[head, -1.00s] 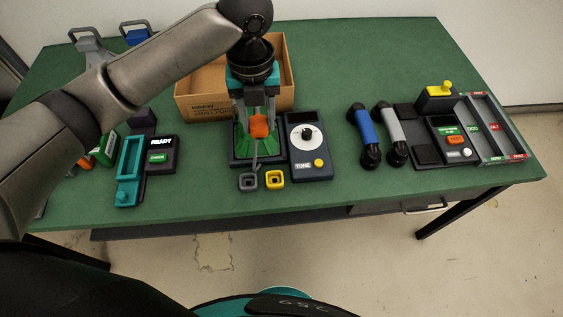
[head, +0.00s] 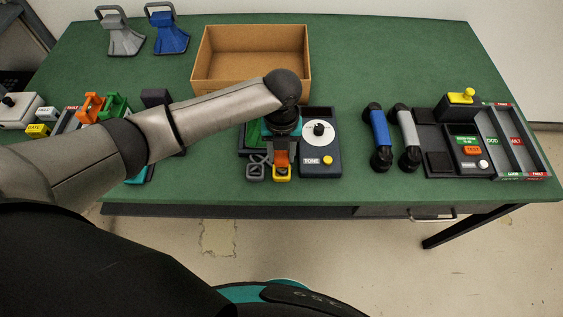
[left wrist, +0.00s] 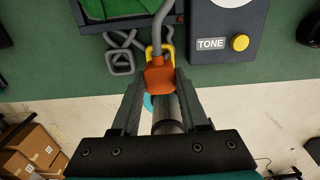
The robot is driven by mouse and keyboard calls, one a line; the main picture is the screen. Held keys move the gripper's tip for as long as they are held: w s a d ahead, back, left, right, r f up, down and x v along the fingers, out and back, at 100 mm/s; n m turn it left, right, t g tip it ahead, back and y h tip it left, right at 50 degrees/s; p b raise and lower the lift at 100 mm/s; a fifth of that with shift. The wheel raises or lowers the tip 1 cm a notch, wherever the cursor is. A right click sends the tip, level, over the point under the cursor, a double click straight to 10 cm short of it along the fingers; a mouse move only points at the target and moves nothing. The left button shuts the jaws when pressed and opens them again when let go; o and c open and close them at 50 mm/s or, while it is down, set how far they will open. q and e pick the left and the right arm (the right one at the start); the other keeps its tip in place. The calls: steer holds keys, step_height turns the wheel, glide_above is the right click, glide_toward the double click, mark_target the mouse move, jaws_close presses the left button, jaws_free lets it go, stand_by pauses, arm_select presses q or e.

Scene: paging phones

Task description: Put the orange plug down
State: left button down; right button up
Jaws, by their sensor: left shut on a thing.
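The orange plug (head: 281,158) is in my left gripper (head: 281,163), which points down near the table's front edge. In the left wrist view the plug (left wrist: 159,75) sits between the two fingers, with a grey cord running up from it. A yellow square ring (head: 282,175) lies right by the plug, partly hidden behind it in the left wrist view. A grey square ring (head: 255,173) is just left of it. I cannot tell whether the plug touches the table or the yellow ring. My right gripper is not in view.
The TONE box (head: 320,140) stands close to the right of my gripper. A green-topped unit (head: 253,137) is partly under my arm. An empty cardboard box (head: 250,85) is behind. Blue (head: 380,135) and grey (head: 407,137) handsets lie right. Green tabletop is bare between the TONE box and handsets.

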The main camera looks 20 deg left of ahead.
mark_target(282, 163)
arm_select(q)
steer(key=shift+f+b, duration=0.4)
steer(key=shift+f, duration=1.75)
steer(key=shift+f, duration=0.2)
steer(key=shift+c, duration=2.1)
jaws_free()
steer(key=shift+r, duration=0.25)
step_height(282, 163, up, 12)
steer(key=shift+p, duration=1.1)
